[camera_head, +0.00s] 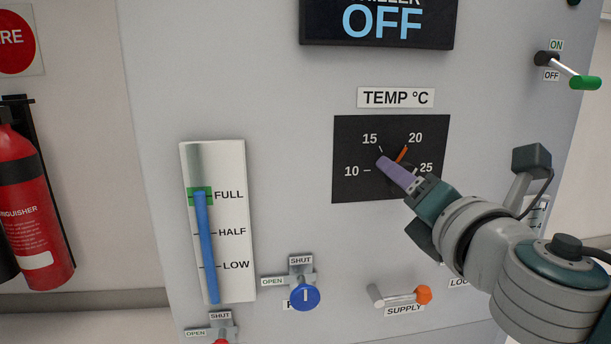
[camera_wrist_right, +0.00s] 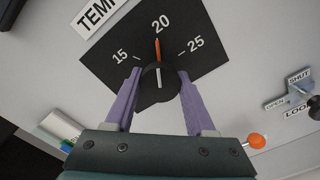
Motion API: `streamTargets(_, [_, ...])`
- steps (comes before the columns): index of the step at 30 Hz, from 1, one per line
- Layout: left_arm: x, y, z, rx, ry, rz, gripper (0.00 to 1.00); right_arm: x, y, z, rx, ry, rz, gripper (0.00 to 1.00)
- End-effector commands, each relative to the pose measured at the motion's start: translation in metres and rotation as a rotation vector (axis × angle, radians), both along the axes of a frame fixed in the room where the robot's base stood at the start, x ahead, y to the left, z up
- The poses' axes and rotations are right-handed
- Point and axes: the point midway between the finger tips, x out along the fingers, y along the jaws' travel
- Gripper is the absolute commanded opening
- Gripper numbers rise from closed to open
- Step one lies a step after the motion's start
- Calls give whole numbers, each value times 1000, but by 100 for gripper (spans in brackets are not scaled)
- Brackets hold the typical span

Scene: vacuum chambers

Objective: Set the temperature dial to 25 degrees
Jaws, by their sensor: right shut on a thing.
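The temperature dial is a black knob (camera_wrist_right: 160,76) on a black square plate (camera_head: 350,189) under a "TEMP °C" label (camera_head: 396,97). Its scale shows 10, 15, 20 and 25. An orange pointer (camera_wrist_right: 157,49) on the dial points at about 20; it also shows in the head view (camera_head: 402,154). My right gripper (camera_wrist_right: 158,80) has its purple fingers on either side of the knob, shut on it. In the head view the gripper (camera_head: 387,163) hides most of the knob. My left gripper is not in view.
Above is a display (camera_head: 380,24) reading OFF. A green-tipped switch (camera_head: 584,82) is at upper right. Below are an orange-tipped supply handle (camera_head: 424,295) and a blue valve knob (camera_head: 304,297). A level gauge (camera_head: 233,268) is at left, and a fire extinguisher (camera_head: 30,210) stands farther left.

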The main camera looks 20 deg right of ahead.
Motion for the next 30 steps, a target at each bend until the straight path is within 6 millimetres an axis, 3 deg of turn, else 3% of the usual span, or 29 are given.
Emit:
streamTargets(14, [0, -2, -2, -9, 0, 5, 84, 0, 0, -1, 118, -28, -2, 0])
streamTargets(30, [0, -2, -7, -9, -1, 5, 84, 0, 1, 0, 591, -140, -3, 0])
